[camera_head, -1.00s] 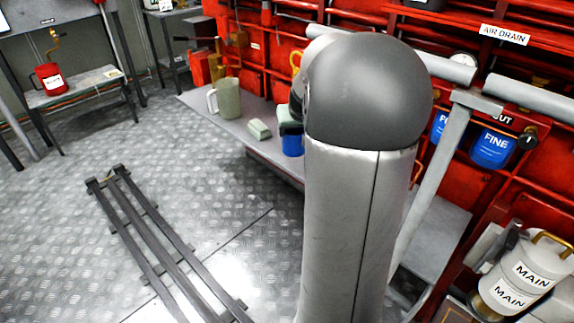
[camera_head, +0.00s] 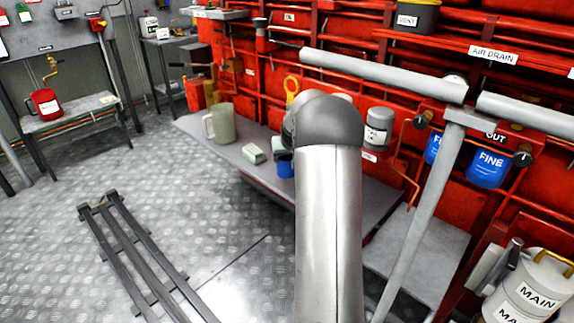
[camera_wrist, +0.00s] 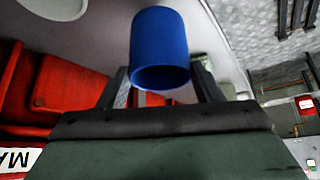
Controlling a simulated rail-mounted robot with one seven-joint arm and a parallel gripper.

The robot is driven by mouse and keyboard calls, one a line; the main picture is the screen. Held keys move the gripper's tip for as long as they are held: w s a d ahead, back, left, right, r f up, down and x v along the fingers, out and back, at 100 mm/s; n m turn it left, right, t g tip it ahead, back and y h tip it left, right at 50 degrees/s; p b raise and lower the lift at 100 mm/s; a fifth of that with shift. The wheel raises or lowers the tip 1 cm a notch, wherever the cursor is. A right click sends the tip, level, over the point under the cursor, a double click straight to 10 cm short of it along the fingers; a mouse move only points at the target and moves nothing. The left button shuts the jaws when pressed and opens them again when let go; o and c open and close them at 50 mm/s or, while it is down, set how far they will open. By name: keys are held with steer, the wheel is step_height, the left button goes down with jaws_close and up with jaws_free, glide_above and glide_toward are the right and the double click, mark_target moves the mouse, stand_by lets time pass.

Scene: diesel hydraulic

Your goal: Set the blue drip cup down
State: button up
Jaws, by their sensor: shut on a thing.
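The blue drip cup (camera_head: 286,169) shows beside my arm at the front part of the grey bench (camera_head: 325,188). In the wrist view the blue cup (camera_wrist: 160,45) sits between the two fingers of my gripper (camera_wrist: 160,78), which is shut on it. The head view shows only a little of my gripper (camera_head: 283,153), above the cup; my arm hides the rest. I cannot tell whether the cup's base touches the bench.
A pale block (camera_head: 253,153) and a pale green jug (camera_head: 220,123) stand left of the cup on the bench. A grey labelled canister (camera_head: 379,128) is at right, by the red pipework. A grey slanted post (camera_head: 425,210) rises nearer. A dark rack (camera_head: 140,255) lies on the floor.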

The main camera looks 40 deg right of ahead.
mark_target(287, 164)
steer(key=shift+w+d+f, duration=0.1)
steer(key=shift+w+f, duration=0.1)
steer(key=shift+f, duration=1.6)
steer(key=shift+f+b, duration=0.2)
steer(key=shift+b, duration=0.15)
steer(key=o, duration=1.4)
steer(key=shift+c, duration=0.2)
steer(key=shift+r, duration=0.1)
